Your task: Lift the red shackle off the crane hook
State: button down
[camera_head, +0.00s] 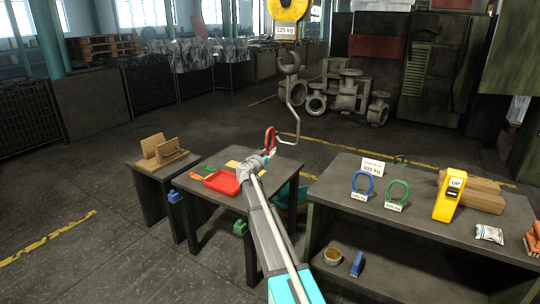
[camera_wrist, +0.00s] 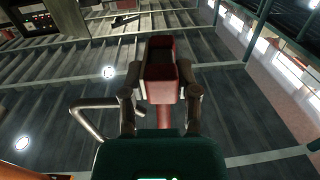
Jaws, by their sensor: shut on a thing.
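The red shackle (camera_head: 270,137) is upright at the end of my arm in the head view, close to the tip of the steel crane hook (camera_head: 298,125). My gripper (camera_head: 267,154) is shut on it. In the wrist view the red shackle (camera_wrist: 162,75) sits between both fingers of my gripper (camera_wrist: 162,95). The bent hook rod (camera_wrist: 92,104) shows just left of the fingers there. Whether the shackle still touches or encircles the hook cannot be told. The hook hangs under a yellow block (camera_head: 289,9) with a 125 kg sign.
A red tray (camera_head: 222,182) is on the middle table (camera_head: 262,208). The right table (camera_head: 330,186) carries a blue shackle (camera_head: 362,184), a green shackle (camera_head: 398,192), a white weight sign (camera_head: 372,167) and a yellow pendant (camera_head: 448,197). Grey castings (camera_head: 348,92) stand behind.

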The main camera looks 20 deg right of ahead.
jog(key=shift+w+a, duration=0.55)
jog(key=shift+w, duration=0.05)
jog(key=shift+w+a, duration=0.1)
jog(key=shift+w+a, duration=0.9)
jog(key=shift+w, duration=0.1)
jog(key=shift+r, duration=0.1)
dwell(0.5)
notch_tip(320, 180, up, 13)
jog(key=p, duration=1.3)
